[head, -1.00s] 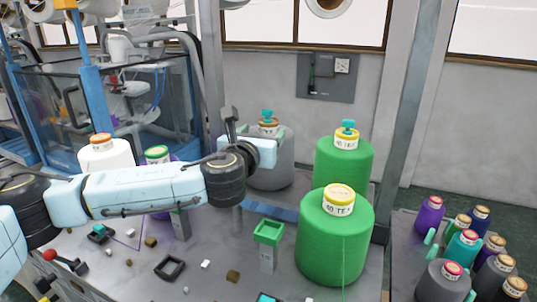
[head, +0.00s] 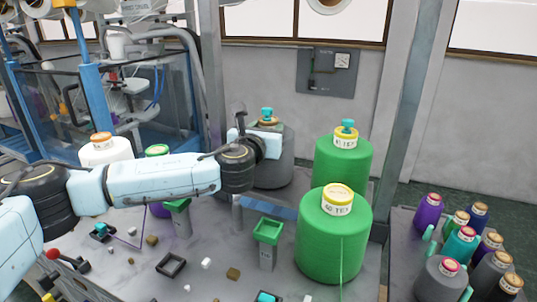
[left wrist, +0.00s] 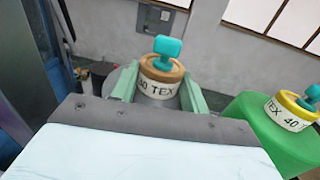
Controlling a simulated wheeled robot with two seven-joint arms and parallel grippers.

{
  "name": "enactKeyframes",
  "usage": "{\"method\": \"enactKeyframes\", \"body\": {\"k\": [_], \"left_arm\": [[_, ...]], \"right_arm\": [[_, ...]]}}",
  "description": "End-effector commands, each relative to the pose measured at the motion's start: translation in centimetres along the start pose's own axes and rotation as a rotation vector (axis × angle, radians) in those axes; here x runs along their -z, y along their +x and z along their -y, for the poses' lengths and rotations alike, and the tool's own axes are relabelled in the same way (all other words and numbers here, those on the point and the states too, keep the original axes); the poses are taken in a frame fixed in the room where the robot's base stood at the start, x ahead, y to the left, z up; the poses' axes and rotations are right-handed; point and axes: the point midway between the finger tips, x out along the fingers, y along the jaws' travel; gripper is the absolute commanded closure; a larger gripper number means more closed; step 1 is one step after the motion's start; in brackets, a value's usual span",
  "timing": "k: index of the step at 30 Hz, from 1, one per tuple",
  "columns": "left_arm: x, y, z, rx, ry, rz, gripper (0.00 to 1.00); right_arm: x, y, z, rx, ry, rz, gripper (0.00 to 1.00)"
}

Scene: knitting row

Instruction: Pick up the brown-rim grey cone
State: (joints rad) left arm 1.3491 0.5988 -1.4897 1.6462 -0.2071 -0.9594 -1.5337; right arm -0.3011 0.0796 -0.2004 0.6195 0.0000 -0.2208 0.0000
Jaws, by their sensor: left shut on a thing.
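The brown-rim grey cone (head: 272,171) stands upright at the back of the table, with a teal knob on its top. My left gripper (head: 268,124) reaches it from the left at its top. In the left wrist view the brown rim (left wrist: 160,72) and a "TEX" label show between the green fingers of my left gripper (left wrist: 160,92), which is shut on the cone's neck. The cone's lower body is mostly hidden there by the gripper. My right gripper is not in view.
A green cone with a yellow rim and teal knob (head: 342,165) stands just right of the grey one. Another green cone (head: 334,245) stands in front. A white cone (head: 95,158) is at left. Small blocks and a green-topped post (head: 268,232) dot the table. Several cones stand on a right-hand table.

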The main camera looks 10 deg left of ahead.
Motion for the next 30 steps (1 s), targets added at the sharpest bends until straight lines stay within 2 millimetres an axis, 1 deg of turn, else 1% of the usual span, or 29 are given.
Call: {"method": "enactKeyframes", "body": {"k": [1,5,6,16,19,23,30], "left_arm": [[0.0,0.0,0.0,-0.001,0.000,0.000,0.81],[0.0,0.0,-0.1,-0.001,0.000,0.000,0.98],[0.0,0.0,-0.1,-0.001,0.000,0.000,1.00],[-0.3,0.0,-0.1,-0.002,-0.001,0.006,1.00],[-0.8,0.0,-0.1,-0.002,-0.001,0.007,1.00],[-2.5,0.0,0.0,-0.001,-0.002,0.010,1.00],[-7.2,0.0,0.0,-0.001,-0.002,0.011,1.00]], "right_arm": [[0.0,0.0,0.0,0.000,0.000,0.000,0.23],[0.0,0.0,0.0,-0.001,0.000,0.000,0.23],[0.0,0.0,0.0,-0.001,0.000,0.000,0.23],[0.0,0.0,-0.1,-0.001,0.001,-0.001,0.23],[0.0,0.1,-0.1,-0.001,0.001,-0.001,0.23],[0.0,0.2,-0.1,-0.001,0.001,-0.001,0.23],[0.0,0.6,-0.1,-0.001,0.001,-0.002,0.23]]}}
